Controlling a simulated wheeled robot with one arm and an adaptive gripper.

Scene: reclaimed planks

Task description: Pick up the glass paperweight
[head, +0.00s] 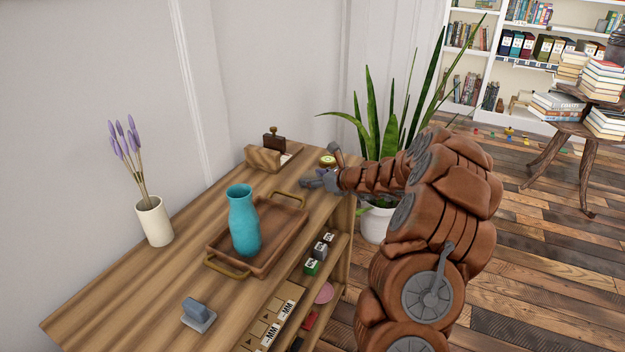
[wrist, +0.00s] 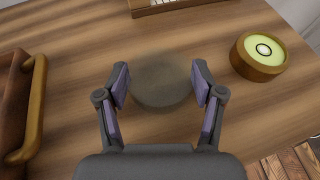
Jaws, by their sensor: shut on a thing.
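The glass paperweight (wrist: 162,82) is a smoky, see-through round thing between my fingers in the wrist view. My gripper (wrist: 161,88) is shut on it, with a purple-padded finger at its left and right sides. The wood grain shows through the glass; I cannot tell whether it touches the tabletop or is just above it. In the head view my gripper (head: 308,181) is low over the far right part of the wooden shelf top (head: 110,300), and the paperweight cannot be made out there.
A round wooden dish with a green top (wrist: 262,56) stands right of my gripper. A brown tray (head: 283,238) with brass handles holds a teal vase (head: 243,222). A wooden holder (head: 263,158) and dark stamp (head: 274,140) stand behind. A potted plant (head: 375,222) is beyond the shelf end.

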